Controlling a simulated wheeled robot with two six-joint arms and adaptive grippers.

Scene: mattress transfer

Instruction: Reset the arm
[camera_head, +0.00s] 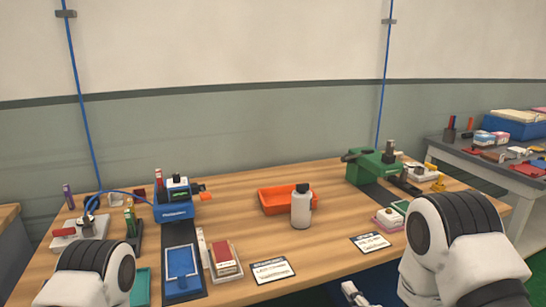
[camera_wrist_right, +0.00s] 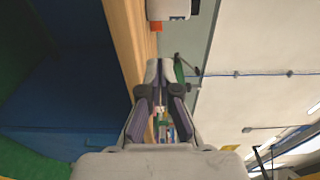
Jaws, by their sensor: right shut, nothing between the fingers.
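My right arm (camera_head: 455,240) comes in at the lower right of the head view, near the table's front edge. A small part of my right gripper (camera_head: 354,293) shows at the bottom edge of that view. In the right wrist view my right gripper (camera_wrist_right: 159,66) has its fingertips together with nothing between them. It is close to the table edge and touches no object that I can see. My left arm (camera_head: 95,275) shows at the lower left of the head view; its gripper is out of view.
The wooden table (camera_head: 330,245) holds an orange tray (camera_head: 275,200), a grey bottle (camera_head: 301,208), a blue device (camera_head: 173,207), a green device (camera_head: 373,166), a blue pad (camera_head: 183,270) and label cards (camera_head: 270,270). A grey side table (camera_head: 475,158) stands at right. The front middle is mostly clear.

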